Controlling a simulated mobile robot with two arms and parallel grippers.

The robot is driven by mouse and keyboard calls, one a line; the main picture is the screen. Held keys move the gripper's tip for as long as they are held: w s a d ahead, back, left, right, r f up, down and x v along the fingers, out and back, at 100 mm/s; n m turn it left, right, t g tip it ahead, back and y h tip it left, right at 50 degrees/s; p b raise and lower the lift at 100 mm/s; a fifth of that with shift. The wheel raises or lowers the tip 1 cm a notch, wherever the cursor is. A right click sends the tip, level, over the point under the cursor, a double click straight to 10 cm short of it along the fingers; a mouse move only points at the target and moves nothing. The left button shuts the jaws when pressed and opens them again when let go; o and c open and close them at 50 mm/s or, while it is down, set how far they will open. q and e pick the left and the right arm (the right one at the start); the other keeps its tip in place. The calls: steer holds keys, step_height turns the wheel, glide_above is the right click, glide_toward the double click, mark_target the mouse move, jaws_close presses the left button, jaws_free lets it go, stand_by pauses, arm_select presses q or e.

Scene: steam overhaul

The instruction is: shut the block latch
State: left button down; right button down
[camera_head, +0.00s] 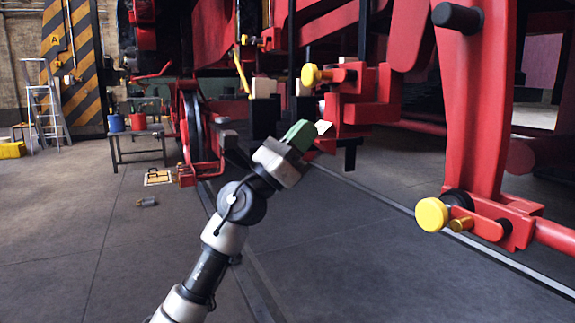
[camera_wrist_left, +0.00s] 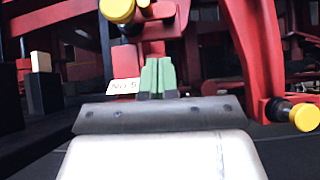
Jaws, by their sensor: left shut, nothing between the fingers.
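My left gripper (camera_head: 302,131) has green fingers that are shut with nothing between them. In the left wrist view its fingertips (camera_wrist_left: 158,62) point at the red machinery. Ahead of and above them is a red stepped block (camera_head: 365,100) with a yellow knob (camera_head: 311,75); the block (camera_wrist_left: 158,27) and knob (camera_wrist_left: 118,10) also show in the wrist view. A white tag (camera_head: 323,127) is close beside the fingers; in the wrist view it (camera_wrist_left: 124,86) reads like "No. 5". I cannot tell for certain which part is the block latch or whether it is shut. My right gripper is not in view.
A second yellow knob (camera_head: 431,214) sits on a red bracket low at the right, below a red upright beam (camera_head: 478,110). A small bench (camera_head: 140,135) with blue and red containers and a ladder (camera_head: 45,105) stand at left. The floor at left is mostly clear.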

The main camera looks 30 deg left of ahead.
arm_select(q)
steer(key=v, duration=0.6)
steer(key=shift+s+d, duration=0.25)
steer(key=shift+s, duration=0.1)
